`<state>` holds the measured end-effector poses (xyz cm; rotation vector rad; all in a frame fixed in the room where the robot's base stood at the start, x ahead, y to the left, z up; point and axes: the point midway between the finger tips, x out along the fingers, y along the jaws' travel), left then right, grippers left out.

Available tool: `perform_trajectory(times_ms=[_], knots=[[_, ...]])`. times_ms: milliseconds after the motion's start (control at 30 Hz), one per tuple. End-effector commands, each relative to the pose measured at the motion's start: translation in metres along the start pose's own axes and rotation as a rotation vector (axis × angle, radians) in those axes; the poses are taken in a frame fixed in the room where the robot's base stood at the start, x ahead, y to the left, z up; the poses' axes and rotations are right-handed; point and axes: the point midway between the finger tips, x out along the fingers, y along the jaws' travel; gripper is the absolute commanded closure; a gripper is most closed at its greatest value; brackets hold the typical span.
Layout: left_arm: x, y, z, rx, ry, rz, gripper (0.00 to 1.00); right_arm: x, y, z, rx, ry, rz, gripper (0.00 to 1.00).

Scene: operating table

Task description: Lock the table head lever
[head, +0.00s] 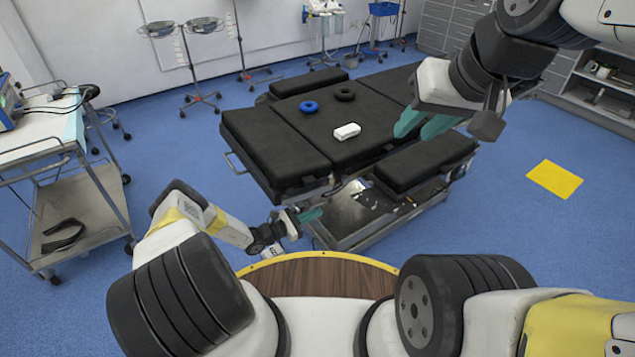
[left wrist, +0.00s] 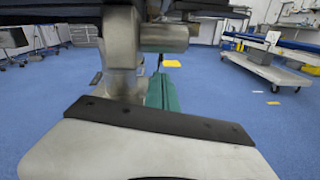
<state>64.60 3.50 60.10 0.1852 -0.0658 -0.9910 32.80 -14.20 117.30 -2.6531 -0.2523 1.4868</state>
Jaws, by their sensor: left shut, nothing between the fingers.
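The operating table has black pads (head: 275,150) over a metal frame and base. I cannot clearly make out its head lever in either view; a thin dark piece under the table, just beyond my left fingertips in the left wrist view, is too small to identify. My left gripper (head: 310,215) is low beside the table's near side, below pad height. Its teal fingers also show in the left wrist view (left wrist: 162,92), shut together and empty. My right gripper (head: 424,124) is above the right part of the table, its teal fingers apart with nothing visible between them.
A white box-like object (head: 347,131), a blue ring (head: 309,107) and a black ring (head: 345,94) lie on the pads. A metal trolley (head: 85,205) stands at left. A yellow floor patch (head: 554,179) lies at right. Blue floor between trolley and table is open.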

Motion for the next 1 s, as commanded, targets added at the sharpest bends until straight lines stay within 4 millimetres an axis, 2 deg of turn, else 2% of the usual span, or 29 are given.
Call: perform_trajectory(times_ms=[33, 500, 700, 1000], knots=[[-0.008, -0.004, -0.006, -0.002, 0.004, 0.001, 1.0, 0.0, 0.0, 0.0, 0.0, 0.0, 0.0, 0.68], [-0.089, -0.004, -0.012, -0.003, 0.007, 0.001, 1.0, 0.0, 0.0, 0.0, 0.0, 0.0, 0.0, 0.68], [-0.102, -0.004, -0.013, -0.003, 0.007, 0.0, 1.0, 0.0, 0.0, 0.0, 0.0, 0.0, 0.0, 0.68], [-0.103, -0.005, -0.013, -0.003, 0.008, -0.001, 1.0, 0.0, 0.0, 0.0, 0.0, 0.0, 0.0, 0.68]])
